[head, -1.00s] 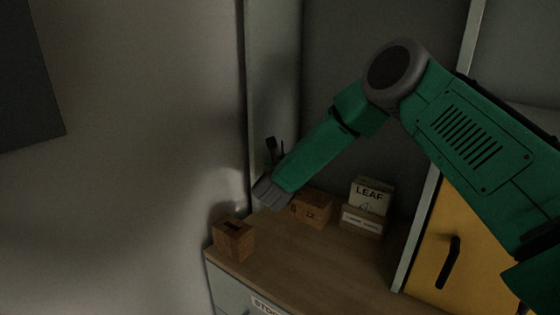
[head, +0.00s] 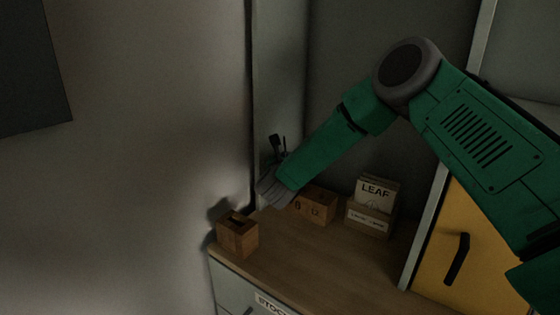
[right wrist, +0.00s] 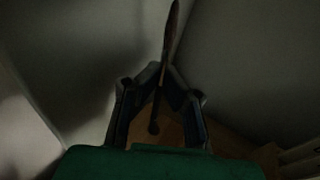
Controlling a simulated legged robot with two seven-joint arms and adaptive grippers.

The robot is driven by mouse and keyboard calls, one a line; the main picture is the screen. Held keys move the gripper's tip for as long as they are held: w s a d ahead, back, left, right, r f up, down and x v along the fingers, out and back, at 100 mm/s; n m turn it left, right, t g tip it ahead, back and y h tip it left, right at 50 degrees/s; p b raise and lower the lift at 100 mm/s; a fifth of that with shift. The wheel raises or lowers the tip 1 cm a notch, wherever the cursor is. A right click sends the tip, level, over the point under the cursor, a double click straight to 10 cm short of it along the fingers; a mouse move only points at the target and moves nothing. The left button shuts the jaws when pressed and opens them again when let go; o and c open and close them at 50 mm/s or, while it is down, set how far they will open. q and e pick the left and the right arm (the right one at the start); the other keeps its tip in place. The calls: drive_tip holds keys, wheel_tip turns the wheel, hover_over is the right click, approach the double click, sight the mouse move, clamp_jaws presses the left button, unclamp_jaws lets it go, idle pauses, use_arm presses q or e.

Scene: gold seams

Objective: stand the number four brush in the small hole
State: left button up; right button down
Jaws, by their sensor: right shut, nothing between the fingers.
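My right gripper shows in the right wrist view (right wrist: 160,80), its fingers drawn together and empty. A long dark brush-like shape (right wrist: 171,30) shows beyond or beside its fingertips, with a dark knob lower down. I cannot read a number on it. In the head view, dark thin shapes (head: 277,146) rise behind my grey wrist; I cannot tell brush from finger there. A wooden block marked 8 and 12 (head: 318,208) stands partly behind my wrist. Its left end and any small hole are hidden. My left gripper is not in view.
A wooden block with a dark top opening (head: 238,236) stands at the counter's left front corner. A box with a LEAF card (head: 370,216) stands right of the numbered block. The wooden counter (head: 300,260) is clear in front. A yellow door (head: 440,265) is at the right.

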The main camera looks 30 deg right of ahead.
drive_tip(key=c, duration=1.8)
unclamp_jaws()
drive_tip(key=shift+d, duration=0.2)
drive_tip(key=shift+w+a+v, duration=0.1)
drive_tip(key=shift+v, duration=1.3)
drive_tip(key=shift+w+a+v, duration=0.1)
drive_tip(key=shift+a+v, duration=0.05)
drive_tip(key=shift+v, duration=1.25)
drive_tip(key=shift+w+a+v, duration=0.1)
drive_tip(key=shift+v, duration=1.3)
